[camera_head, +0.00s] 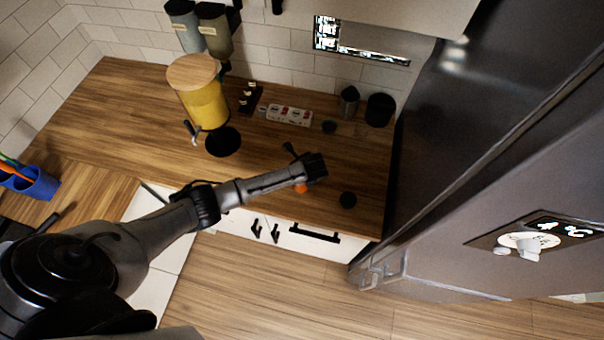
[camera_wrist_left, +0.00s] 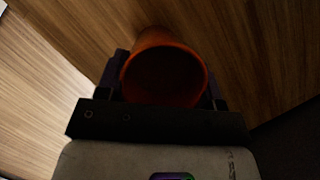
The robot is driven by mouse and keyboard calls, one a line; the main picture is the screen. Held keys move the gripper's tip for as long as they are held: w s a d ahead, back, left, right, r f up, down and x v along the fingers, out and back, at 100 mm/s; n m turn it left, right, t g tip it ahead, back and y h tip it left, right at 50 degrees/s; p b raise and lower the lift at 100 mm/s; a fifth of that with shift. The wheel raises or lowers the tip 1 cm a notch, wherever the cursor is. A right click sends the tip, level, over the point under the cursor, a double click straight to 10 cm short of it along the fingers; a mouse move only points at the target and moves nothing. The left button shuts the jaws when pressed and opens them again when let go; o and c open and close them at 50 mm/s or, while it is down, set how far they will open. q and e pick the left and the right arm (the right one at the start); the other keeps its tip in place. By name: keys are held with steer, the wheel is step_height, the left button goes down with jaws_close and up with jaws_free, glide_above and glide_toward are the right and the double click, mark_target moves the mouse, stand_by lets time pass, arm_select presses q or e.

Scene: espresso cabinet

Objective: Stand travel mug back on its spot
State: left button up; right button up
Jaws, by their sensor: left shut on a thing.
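The orange travel mug (camera_wrist_left: 160,40) sits between the two fingers of my left gripper (camera_wrist_left: 163,82) in the left wrist view. Its round rim and dark inside face the camera. My left gripper (camera_head: 313,168) is shut on it. In the head view only a small orange piece of the mug (camera_head: 300,188) shows below the gripper, over the wooden counter (camera_head: 365,165). Whether its base touches the counter is hidden. My right gripper is not in view.
A yellow dispenser with a wooden lid (camera_head: 203,100) stands left of the gripper, near a black disc (camera_head: 223,141). A tall dark appliance (camera_head: 470,150) bounds the right side.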

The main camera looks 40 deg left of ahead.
arm_select(q)
steer(key=o, duration=1.2)
steer(key=shift+f, duration=0.1)
steer(key=shift+c, duration=0.2)
steer(key=v, duration=1.2)
steer(key=s+d+f+n+h, duration=0.35)
steer(key=s+d+n, duration=0.4)
steer(key=s, duration=0.45)
steer(key=s+a+r+n+t, duration=0.1)
steer(key=s+r+n, duration=0.1)
steer(key=s+n, duration=0.4)
steer(key=s+a+r+n+t+h, duration=0.1)
steer(key=s+r+n, duration=0.2)
steer(key=s+n, duration=0.3)
steer(key=s, duration=0.4)
steer(key=shift+a+r, duration=0.25)
steer(key=shift+r, duration=0.1)
